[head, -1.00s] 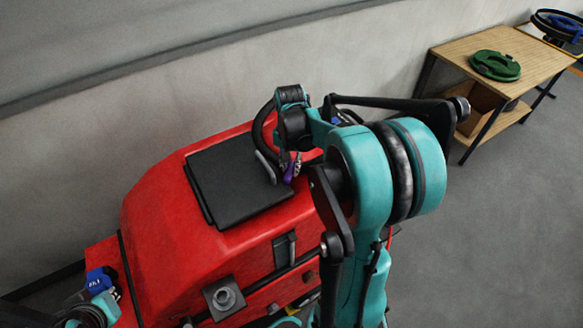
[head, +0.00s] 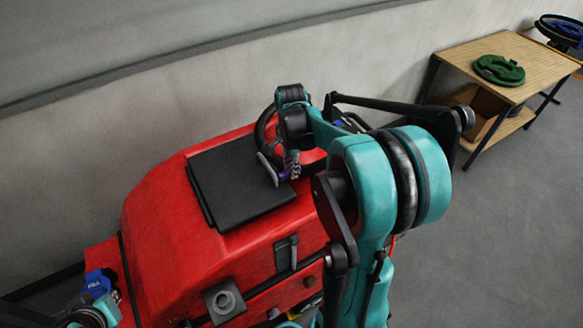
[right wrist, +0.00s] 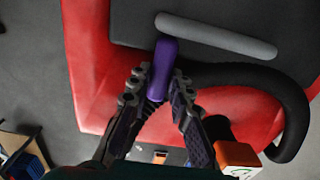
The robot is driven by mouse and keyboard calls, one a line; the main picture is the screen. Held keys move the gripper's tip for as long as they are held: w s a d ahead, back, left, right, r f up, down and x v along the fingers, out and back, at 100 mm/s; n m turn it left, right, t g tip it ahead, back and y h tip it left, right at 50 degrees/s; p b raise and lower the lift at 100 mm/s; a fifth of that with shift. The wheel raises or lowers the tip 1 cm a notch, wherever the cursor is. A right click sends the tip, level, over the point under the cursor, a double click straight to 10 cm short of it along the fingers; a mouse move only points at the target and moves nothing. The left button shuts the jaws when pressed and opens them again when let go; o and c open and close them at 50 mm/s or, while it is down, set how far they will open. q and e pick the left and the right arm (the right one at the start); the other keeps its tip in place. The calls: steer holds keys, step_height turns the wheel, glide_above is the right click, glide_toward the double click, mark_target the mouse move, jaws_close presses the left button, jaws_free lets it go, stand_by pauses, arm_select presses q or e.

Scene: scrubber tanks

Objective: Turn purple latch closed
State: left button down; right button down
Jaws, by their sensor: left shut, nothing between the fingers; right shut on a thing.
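The purple latch (right wrist: 162,68) stands between the fingertips of my right gripper (right wrist: 158,88) in the right wrist view. The gripper is shut on it. In the head view, only a small part of the purple latch (head: 284,176) shows beside my right gripper (head: 291,166), at the right edge of the black lid (head: 238,183). A grey bar (right wrist: 216,36) lies just beyond the latch tip on the dark lid. My left gripper (head: 112,297) is at the lower left of the head view, small and partly cut off, shut and empty, near a blue FILL cap (head: 97,282).
The red scrubber body (head: 165,232) fills the middle. A black hose (right wrist: 285,98) curves close to my right gripper. An orange-and-white block (right wrist: 234,150) sits beside it. A wooden table (head: 490,58) with a green coil (head: 499,69) stands at the right; the floor before it is clear.

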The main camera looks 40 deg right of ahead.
stand_by(0.5)
steer(key=c, duration=1.4)
jaws_free()
steer(key=shift+o, duration=0.2)
steer(key=shift+r, duration=0.1)
step_height(320, 180, up, 12)
